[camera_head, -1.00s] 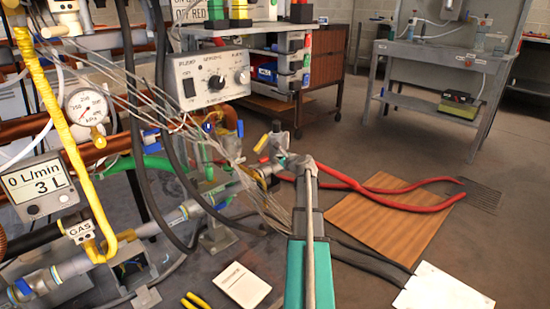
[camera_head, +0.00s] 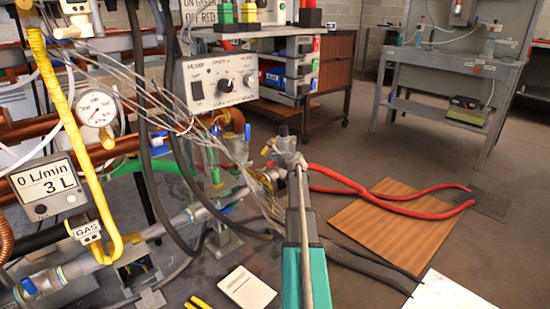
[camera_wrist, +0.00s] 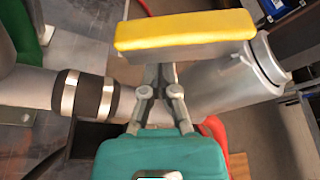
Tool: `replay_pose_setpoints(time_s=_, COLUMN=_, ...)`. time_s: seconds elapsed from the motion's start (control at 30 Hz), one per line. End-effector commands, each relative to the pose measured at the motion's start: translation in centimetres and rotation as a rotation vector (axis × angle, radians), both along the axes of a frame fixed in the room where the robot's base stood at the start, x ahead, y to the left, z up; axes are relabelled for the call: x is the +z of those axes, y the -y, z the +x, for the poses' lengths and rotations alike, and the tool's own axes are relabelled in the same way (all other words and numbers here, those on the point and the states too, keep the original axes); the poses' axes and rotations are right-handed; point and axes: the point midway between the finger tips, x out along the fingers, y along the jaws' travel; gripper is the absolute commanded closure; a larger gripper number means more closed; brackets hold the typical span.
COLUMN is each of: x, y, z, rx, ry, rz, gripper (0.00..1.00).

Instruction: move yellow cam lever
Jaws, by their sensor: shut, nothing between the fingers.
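The yellow cam lever (camera_wrist: 185,32) is a thick yellow bar on a grey metal body, lying across the top of the wrist view. In the head view the lever (camera_head: 267,148) is a small yellow piece near the end of my arm. My gripper (camera_wrist: 160,72) is shut with nothing in it. Its fingertips are close to the near side of the lever and partly hidden beneath it. I cannot tell whether they touch it. A silver pipe coupling (camera_wrist: 228,85) runs below the lever.
A black rubber sleeve with steel clamps (camera_wrist: 86,94) is on the pipe left of my gripper. Thin grey cables and a red hose (camera_head: 395,203) are close to the arm. A grey workbench (camera_head: 450,62) stands at the back right.

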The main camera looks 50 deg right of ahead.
Motion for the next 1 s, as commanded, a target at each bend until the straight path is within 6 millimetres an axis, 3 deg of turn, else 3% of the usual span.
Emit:
replay_pose_setpoints(time_s=0.3, x=1.49, y=-0.9, z=0.02, rx=-0.001, ry=0.0, rz=0.0, gripper=1.0)
replay_pose_setpoints(time_s=1.0, x=1.51, y=-0.94, z=0.01, rx=-0.001, ry=0.001, rz=0.002, gripper=1.0)
